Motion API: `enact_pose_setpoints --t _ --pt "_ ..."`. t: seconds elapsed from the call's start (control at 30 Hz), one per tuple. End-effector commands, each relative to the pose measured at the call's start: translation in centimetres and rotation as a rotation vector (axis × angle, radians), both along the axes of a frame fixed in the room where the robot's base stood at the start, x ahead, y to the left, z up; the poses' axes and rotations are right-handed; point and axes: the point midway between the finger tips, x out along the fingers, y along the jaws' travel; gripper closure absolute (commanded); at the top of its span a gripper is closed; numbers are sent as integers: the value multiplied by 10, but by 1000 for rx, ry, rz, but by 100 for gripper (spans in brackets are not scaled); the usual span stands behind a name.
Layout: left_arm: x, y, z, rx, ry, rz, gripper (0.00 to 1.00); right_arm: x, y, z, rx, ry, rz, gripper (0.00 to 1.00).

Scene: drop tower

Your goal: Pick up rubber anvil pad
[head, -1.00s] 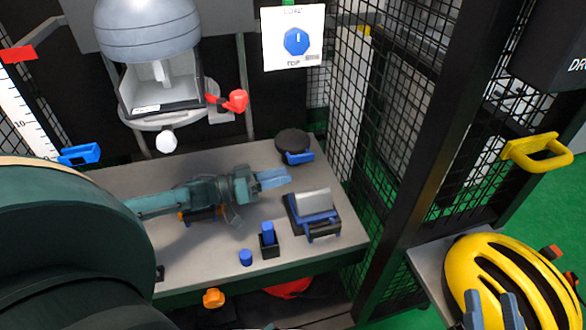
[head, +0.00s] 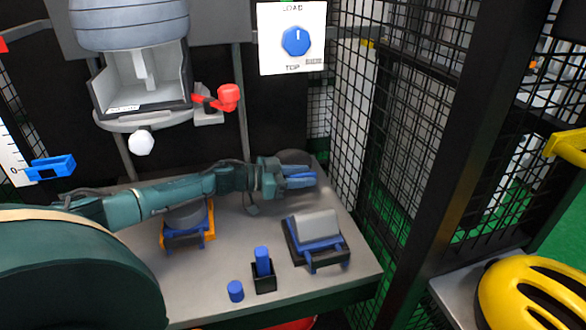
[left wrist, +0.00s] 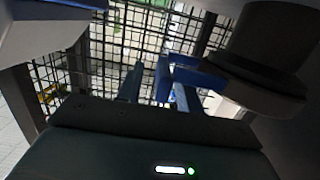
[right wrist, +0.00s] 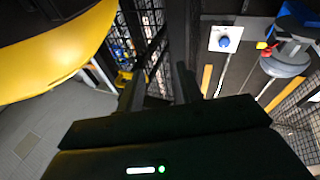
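A black disc with a blue handle, which looks like the rubber anvil pad (head: 293,156), lies at the back right of the bench, partly hidden by my left gripper. In the left wrist view the pad (left wrist: 262,62) is at upper right, its blue handle (left wrist: 163,80) reaching between the fingers. My left gripper (head: 300,177) is open, with a finger on each side of the handle bar; gaps show, at least on one side. My right gripper (right wrist: 158,88) is open and empty, away from the bench, outside the head view.
A grey disc (head: 186,216) sits in a blue and orange frame on the bench. A grey block in a blue cradle (head: 318,236), a blue peg in a black holder (head: 263,270) and a blue cylinder (head: 235,291) stand in front. Mesh guarding (head: 350,125) borders the right side. A yellow helmet (head: 535,295) is at right.

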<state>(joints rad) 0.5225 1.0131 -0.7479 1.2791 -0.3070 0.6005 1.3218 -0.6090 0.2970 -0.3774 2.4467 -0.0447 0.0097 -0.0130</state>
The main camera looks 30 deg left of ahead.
Motion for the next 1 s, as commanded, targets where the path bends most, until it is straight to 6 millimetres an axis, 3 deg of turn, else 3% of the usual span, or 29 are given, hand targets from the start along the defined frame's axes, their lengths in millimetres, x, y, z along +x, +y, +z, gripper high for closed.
enact_pose_setpoints --t 0.27,0.7,1.0 --pt "4 -2 0 1 1 2 64 0 1 2 3 -2 6 64" --pt "3 -2 0 1 1 1 99 0 1 3 0 -9 9 64" --pt "3 -2 -1 0 1 1 100 0 1 3 0 -9 9 64"
